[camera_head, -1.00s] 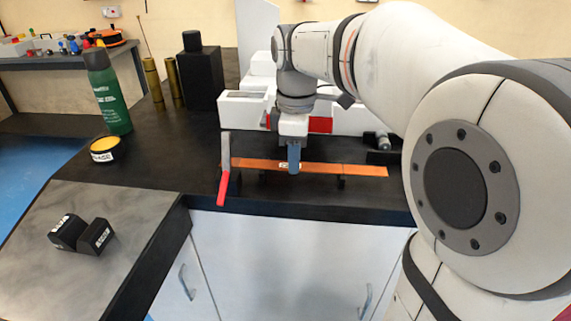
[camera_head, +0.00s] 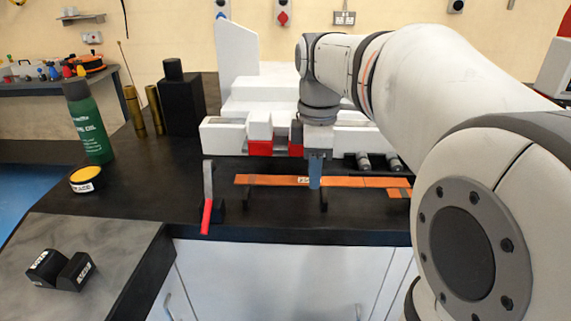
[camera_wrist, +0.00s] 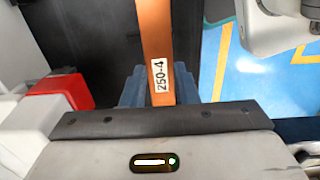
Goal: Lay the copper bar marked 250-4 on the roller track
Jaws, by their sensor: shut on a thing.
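My gripper (camera_head: 314,184) has its blue fingers shut on a flat copper bar (camera_head: 270,180). In the wrist view the bar (camera_wrist: 155,35) runs between the fingers (camera_wrist: 158,88), and its white label reads 250-4. The fingers hide a short part of the bar near the right support.
A grey lever with a red handle (camera_head: 206,215) stands by the bar's left end. The white bender with red blocks (camera_head: 262,148) is close behind. More orange strip (camera_head: 398,192) shows at the right. A green bottle (camera_head: 90,122), yellow tin (camera_head: 86,180) and black blocks (camera_head: 60,268) are left.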

